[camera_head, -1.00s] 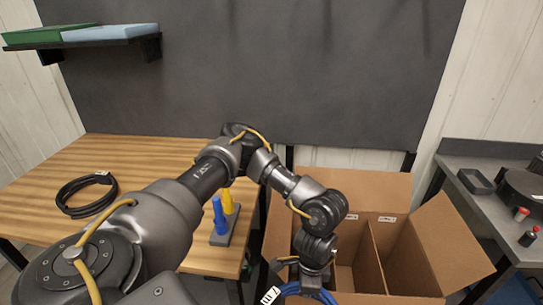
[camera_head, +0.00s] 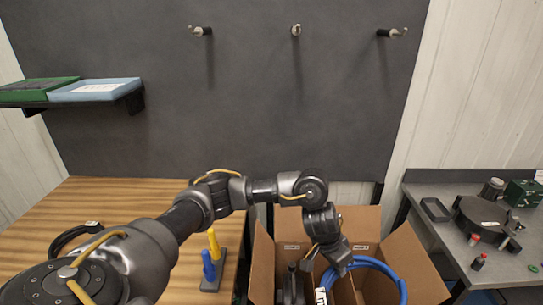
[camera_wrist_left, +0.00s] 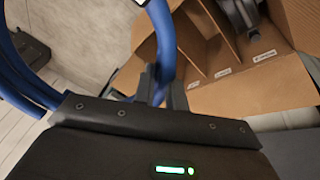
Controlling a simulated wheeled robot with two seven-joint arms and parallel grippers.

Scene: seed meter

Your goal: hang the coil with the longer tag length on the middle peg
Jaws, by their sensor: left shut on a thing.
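A blue coil (camera_head: 402,284) with a white tag (camera_head: 321,296) hangs from my left gripper (camera_head: 343,268) above the cardboard box. The left wrist view shows blue loops (camera_wrist_left: 22,80) at the left and a strand at the fingers (camera_wrist_left: 160,88), which are shut on it. A black coil (camera_head: 68,236) with a small tag (camera_head: 92,225) lies on the wooden table, partly hidden by my left arm. The dark board carries three pegs: left (camera_head: 200,31), middle (camera_head: 296,30) and right (camera_head: 391,33), all bare. My right gripper is out of view.
The open, divided cardboard box (camera_head: 262,262) stands below the board, with a dark object (camera_head: 292,285) inside. A stand with yellow and blue posts (camera_head: 213,283) is on the table. A shelf with trays (camera_head: 95,90) juts out at left. A grey bench (camera_head: 425,240) is at right.

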